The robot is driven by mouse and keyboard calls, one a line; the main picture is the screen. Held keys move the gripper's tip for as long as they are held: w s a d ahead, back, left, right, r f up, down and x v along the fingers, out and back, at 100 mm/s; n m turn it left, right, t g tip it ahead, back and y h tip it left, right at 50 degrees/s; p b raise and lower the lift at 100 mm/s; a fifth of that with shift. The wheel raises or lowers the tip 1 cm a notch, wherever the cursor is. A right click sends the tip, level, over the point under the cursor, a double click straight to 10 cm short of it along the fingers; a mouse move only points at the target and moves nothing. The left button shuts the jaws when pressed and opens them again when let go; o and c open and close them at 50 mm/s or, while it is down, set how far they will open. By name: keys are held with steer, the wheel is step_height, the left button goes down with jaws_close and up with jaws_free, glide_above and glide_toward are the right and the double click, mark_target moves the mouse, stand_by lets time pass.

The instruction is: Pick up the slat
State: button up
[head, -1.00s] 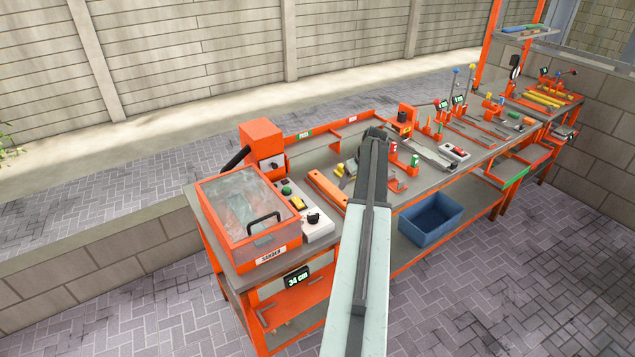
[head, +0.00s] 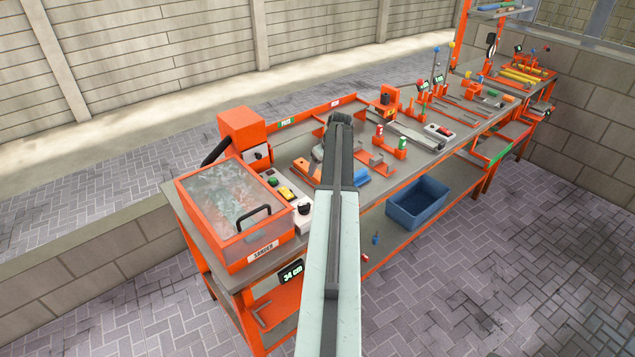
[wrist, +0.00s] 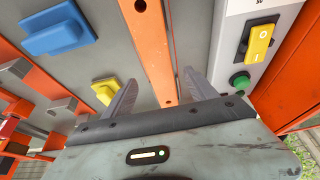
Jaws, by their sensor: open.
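An orange slat (wrist: 150,40) with dark holes lies flat on the grey bench top in the wrist view. It runs from the top edge down between my fingers. Its end in the head view (head: 306,170) shows left of my arm; the rest is hidden behind the arm. My gripper (wrist: 158,80) is open and empty, with one finger on each side of the slat in the picture. I cannot tell how high the fingers are above it. In the head view, my gripper (head: 340,120) is seen from behind and its fingertips are hidden.
A control box (wrist: 245,45) with a yellow switch and green button stands right of the slat. A blue block (wrist: 58,28) and yellow piece (wrist: 104,92) lie left. The sander (head: 235,215) stands at the bench's near end. A blue bin (head: 418,200) sits below.

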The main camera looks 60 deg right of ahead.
mark_target(318, 175)
steer(key=b+x, duration=0.3)
steer(key=x, duration=0.1)
steer(key=shift+s+f, duration=0.15)
steer(key=shift+f, duration=0.1)
steer(key=shift+r, duration=0.2)
jaws_close()
steer(key=shift+r+p, duration=0.1)
steer(key=shift+p, duration=0.2)
